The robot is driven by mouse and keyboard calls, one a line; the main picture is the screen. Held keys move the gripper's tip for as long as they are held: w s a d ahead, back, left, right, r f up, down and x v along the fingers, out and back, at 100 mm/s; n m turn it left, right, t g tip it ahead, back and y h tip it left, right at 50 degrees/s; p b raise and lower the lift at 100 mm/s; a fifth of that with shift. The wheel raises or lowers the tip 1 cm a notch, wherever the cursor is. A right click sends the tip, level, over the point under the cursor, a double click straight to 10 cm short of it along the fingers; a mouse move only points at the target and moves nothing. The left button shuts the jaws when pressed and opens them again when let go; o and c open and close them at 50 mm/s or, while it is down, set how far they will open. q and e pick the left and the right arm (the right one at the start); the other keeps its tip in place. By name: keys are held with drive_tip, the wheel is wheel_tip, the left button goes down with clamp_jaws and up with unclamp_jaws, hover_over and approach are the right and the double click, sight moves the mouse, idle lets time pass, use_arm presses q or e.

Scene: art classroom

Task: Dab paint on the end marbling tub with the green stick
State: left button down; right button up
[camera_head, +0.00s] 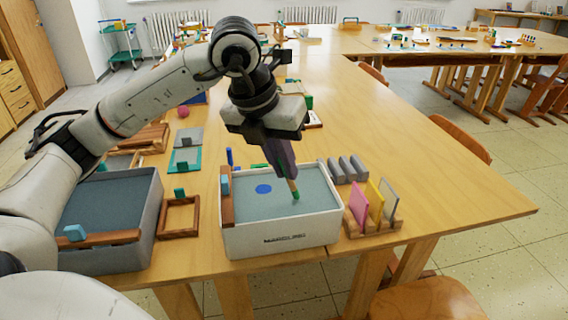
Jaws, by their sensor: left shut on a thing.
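The end marbling tub (290,234) is a white tub with grey-blue liquid, at the front of the wooden table. A blue paint spot (264,188) lies on the liquid left of the middle. My left gripper (283,160) points down over the tub, shut on the green stick (295,195), a wooden stick with a green tip. The tip is at or just above the liquid, right of the blue spot; I cannot tell if it touches. The gripper's fingers partly hide the stick's upper end. My right gripper is not in view.
A second grey tub (153,222) stands to the left, with a wooden frame (178,217) between the tubs. A wooden rack (374,224) with coloured panels and several grey blocks (347,169) stand close on the right. The table's right side is clear.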

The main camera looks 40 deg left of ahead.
use_arm(q)
drive_tip(key=shift+f+b, duration=0.3)
drive_tip(key=shift+f, duration=0.1)
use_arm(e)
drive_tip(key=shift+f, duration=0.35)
